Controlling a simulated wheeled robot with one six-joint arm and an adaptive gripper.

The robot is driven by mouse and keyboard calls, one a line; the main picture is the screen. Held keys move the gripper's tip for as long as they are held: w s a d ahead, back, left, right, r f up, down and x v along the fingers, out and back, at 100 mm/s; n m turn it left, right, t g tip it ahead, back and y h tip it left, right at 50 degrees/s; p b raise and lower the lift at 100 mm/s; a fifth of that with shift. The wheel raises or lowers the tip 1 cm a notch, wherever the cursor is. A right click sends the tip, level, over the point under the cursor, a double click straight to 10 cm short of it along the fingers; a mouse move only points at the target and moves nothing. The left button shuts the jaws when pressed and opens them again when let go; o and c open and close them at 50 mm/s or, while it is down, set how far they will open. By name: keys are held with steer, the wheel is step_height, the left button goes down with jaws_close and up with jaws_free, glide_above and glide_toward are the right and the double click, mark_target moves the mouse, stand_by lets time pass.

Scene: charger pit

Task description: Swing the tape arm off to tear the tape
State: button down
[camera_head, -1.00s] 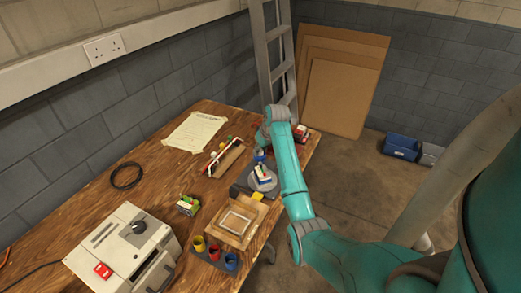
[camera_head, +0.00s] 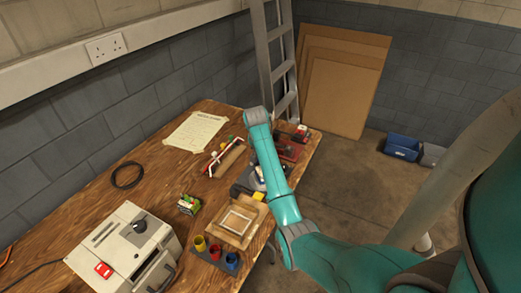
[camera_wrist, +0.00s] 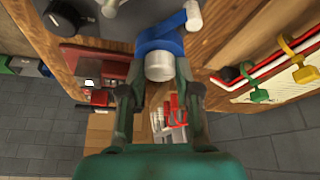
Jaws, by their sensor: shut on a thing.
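The tape arm (camera_wrist: 165,45) looks like a blue piece with a white cylinder at its near end in the wrist view. My gripper (camera_wrist: 160,78) is shut on it, one finger on each side. Its far end runs up to a second white cylinder beside a grey unit (camera_wrist: 115,22) with a black knob. In the head view, my arm covers the gripper and most of the grey unit (camera_head: 243,183). No strip of tape can be made out.
A wooden block with a frame (camera_head: 238,222) and coloured cups (camera_head: 214,251) stand at the bench front. A grey machine (camera_head: 125,250) is at left. Dark red items (camera_head: 290,150) sit by the right edge. A ladder (camera_head: 275,60) leans behind.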

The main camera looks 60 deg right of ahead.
steer(key=shift+m+g, duration=0.3)
steer(key=shift+m, duration=0.3)
steer(key=c, duration=0.8)
jaws_free()
steer(key=v, duration=1.2)
